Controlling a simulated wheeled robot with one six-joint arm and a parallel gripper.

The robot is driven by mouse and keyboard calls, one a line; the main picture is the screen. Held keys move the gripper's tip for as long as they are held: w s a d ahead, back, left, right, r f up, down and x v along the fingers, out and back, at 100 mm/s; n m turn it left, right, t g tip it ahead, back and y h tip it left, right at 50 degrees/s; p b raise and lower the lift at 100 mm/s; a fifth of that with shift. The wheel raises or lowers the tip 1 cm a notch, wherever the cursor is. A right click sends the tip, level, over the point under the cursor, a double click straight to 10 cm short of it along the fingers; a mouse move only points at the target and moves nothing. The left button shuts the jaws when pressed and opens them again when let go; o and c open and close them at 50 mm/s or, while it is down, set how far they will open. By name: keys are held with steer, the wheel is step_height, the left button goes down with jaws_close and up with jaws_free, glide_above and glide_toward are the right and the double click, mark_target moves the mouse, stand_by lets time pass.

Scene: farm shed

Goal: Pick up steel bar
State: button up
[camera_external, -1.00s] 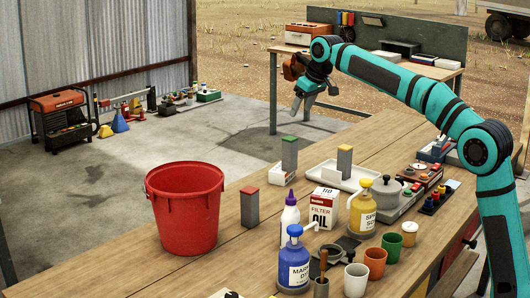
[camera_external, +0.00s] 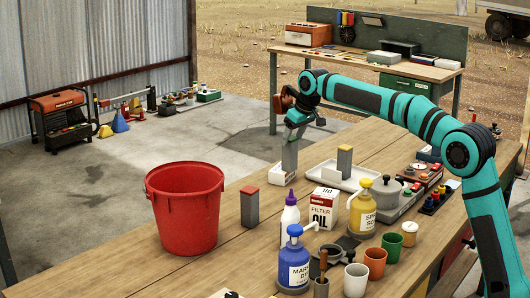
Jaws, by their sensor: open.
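A grey steel bar (camera_external: 289,157) stands upright at the far edge of the bench, in or behind a small white holder (camera_external: 282,173). My gripper (camera_external: 291,138) points down at its top, open. The fingers overlap the bar's upper end and mostly hide its green cap; I cannot tell whether they touch it. A second grey bar with a yellow cap (camera_external: 344,160) stands upright by a white tray (camera_external: 326,174). A third grey bar with a red cap (camera_external: 250,207) stands upright beside the bucket.
A large red bucket (camera_external: 186,215) stands left on the wooden bench (camera_external: 225,265). An oil filter box (camera_external: 323,208), a white bottle (camera_external: 290,226), a blue bottle (camera_external: 293,265), a yellow bottle (camera_external: 362,210) and several cups crowd the front. Bare wood lies around the red-capped bar.

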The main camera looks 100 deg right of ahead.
mark_target(288, 148)
steer(key=shift+x, duration=2.9)
steer(key=shift+a, duration=0.1)
steer(key=c, duration=1.3)
steer(key=shift+c, duration=0.2)
steer(key=shift+r, duration=0.15)
step_height(288, 148, up, 9)
steer(key=shift+f, duration=0.15)
steer(key=shift+w+r, duration=0.1)
steer(key=shift+r, duration=0.25)
steer(key=shift+s+a+f+x, duration=0.1)
steer(key=shift+s+x, duration=0.05)
steer(key=shift+x, duration=1.5)
steer(key=shift+s+a+f+x, duration=0.1)
steer(key=shift+s+x, duration=0.05)
steer(key=shift+x, duration=1.45)
steer(key=shift+s+a+x, duration=0.1)
steer(key=shift+x, duration=1.55)
